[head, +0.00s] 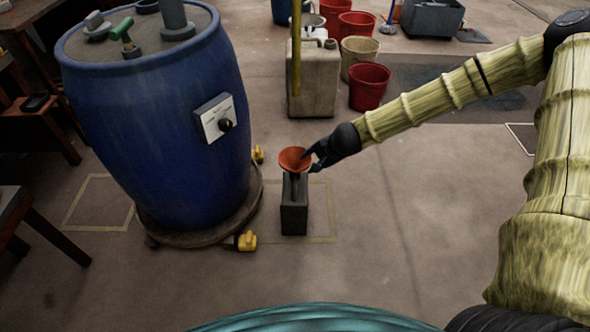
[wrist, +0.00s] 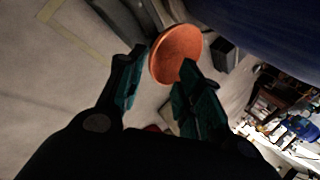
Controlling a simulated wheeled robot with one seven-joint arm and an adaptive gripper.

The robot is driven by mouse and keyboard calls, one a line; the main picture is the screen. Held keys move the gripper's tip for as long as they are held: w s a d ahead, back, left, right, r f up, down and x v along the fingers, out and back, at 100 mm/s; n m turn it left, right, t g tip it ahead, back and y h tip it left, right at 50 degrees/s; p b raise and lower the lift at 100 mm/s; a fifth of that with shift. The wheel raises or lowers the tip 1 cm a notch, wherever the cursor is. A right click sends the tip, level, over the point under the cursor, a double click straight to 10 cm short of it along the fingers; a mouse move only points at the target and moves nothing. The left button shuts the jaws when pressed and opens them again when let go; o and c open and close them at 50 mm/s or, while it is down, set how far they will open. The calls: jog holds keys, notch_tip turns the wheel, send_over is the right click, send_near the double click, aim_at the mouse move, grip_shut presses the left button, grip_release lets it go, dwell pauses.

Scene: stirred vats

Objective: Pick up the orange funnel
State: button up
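The orange funnel (head: 294,159) sits upright with its mouth up on top of a dark grey can (head: 294,208) that stands on the floor. In the wrist view the funnel (wrist: 176,54) shows as a round orange disc just beyond my fingertips. My gripper (head: 311,160) is at the right side of the funnel's rim in the head view. In the wrist view my gripper (wrist: 160,66) is open, with its two fingers apart and the funnel's rim at the gap between the tips. I cannot tell whether a finger touches the rim. The funnel's spout is hidden.
A blue vat (head: 155,120) on a round wheeled base stands close to the left of the can. Behind are a beige jerrycan (head: 314,85), red buckets (head: 369,87) and a beige bucket (head: 357,57). The floor right of the can is clear.

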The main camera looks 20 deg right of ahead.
jog(key=b, duration=0.2)
send_near(295, 167)
jog(key=shift+a+f+b, duration=0.15)
jog(key=shift+f+b, duration=1.3)
jog(key=shift+b, duration=0.15)
jog(key=shift+c, duration=0.4)
grip_shut()
